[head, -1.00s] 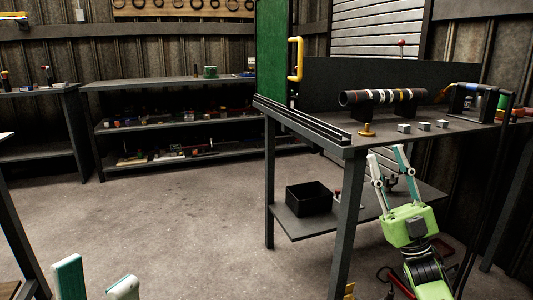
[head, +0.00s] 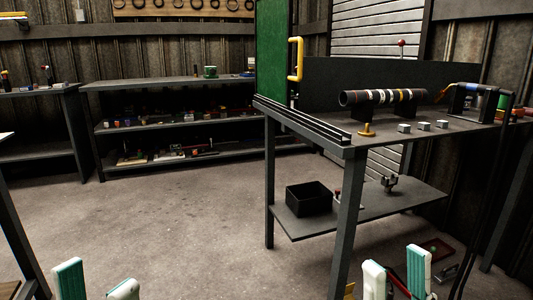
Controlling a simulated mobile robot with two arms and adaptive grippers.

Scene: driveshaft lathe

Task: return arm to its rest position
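My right gripper (head: 396,272) is low at the bottom right, in front of the workbench and below its top. Its two white and teal fingers are apart with nothing between them; the rest of it is below the picture. My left gripper (head: 96,284) is at the bottom left edge, with only its fingertips showing. They are apart with nothing between them. The dark driveshaft with light bands (head: 384,97) lies on supports on the bench top, clear of both grippers.
The workbench (head: 312,132) stands at right with a brass piece (head: 367,130) and small metal blocks (head: 404,128) on top. Its lower shelf holds a black bin (head: 308,198). Shelving (head: 165,83) lines the back. The floor (head: 190,215) in the middle is clear.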

